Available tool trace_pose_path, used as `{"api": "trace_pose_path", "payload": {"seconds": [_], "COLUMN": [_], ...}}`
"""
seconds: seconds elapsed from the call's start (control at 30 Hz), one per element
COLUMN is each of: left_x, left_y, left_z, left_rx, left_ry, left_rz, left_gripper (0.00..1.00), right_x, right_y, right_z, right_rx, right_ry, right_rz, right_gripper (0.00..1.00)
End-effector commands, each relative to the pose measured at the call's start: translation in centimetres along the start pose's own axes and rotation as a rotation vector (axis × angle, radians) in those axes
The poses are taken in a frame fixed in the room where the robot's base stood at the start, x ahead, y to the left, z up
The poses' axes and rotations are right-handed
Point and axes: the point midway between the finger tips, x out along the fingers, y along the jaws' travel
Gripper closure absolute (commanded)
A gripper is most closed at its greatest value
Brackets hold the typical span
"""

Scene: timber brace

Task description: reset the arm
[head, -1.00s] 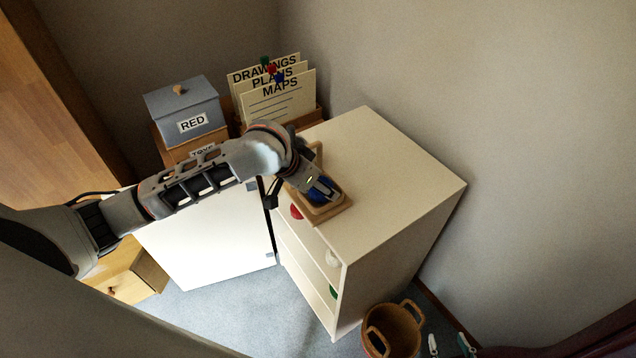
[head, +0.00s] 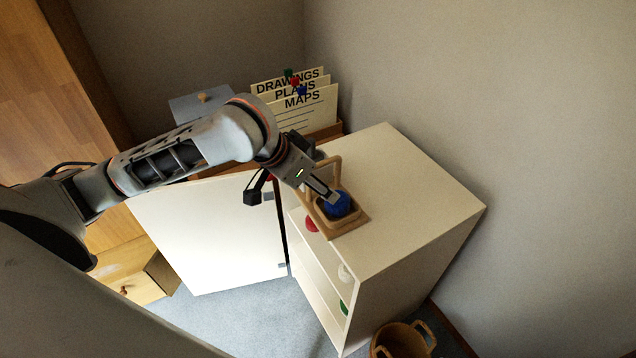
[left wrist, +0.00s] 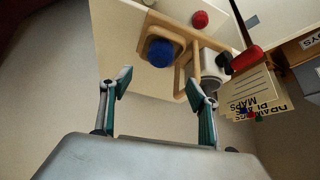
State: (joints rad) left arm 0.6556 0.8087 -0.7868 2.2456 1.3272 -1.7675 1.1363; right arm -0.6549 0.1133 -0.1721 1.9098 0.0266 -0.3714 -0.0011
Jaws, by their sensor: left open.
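My left arm reaches in from the left in the head view. My right gripper is not in view.
The white cabinet (head: 415,185) has its door (head: 215,240) swung open to the left. A file holder labelled DRAWINGS, PLANS, MAPS (head: 300,100) stands behind, and a basket (head: 400,342) is on the floor at the front right.

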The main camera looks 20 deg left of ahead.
Motion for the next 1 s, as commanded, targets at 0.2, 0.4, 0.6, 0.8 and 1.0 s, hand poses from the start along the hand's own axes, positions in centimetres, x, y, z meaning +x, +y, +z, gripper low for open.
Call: {"api": "trace_pose_path", "payload": {"seconds": [0.2, 0.4, 0.6, 0.8, 1.0], "left_x": [0.0, 0.1, 1.6, 3.0, 3.4], "left_y": [0.0, 0.2, 2.3, 3.8, 2.4], "left_z": [0.0, 0.1, 0.6, 2.0, 5.7], "left_rx": [0.000, 0.005, 0.073, 0.157, 0.198], "left_ry": [0.000, 0.003, 0.066, 0.165, 0.190], "left_rz": [0.000, 0.002, 0.012, -0.039, -0.171], "left_gripper": [0.39, 0.39, 0.39, 0.39, 0.39], "right_x": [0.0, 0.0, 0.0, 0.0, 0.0], "right_y": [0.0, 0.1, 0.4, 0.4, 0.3], "right_z": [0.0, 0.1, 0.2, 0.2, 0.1], "right_rx": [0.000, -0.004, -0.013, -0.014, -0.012], "right_ry": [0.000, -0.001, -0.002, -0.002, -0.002], "right_rz": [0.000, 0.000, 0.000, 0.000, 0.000], "right_gripper": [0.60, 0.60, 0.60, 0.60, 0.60]}}
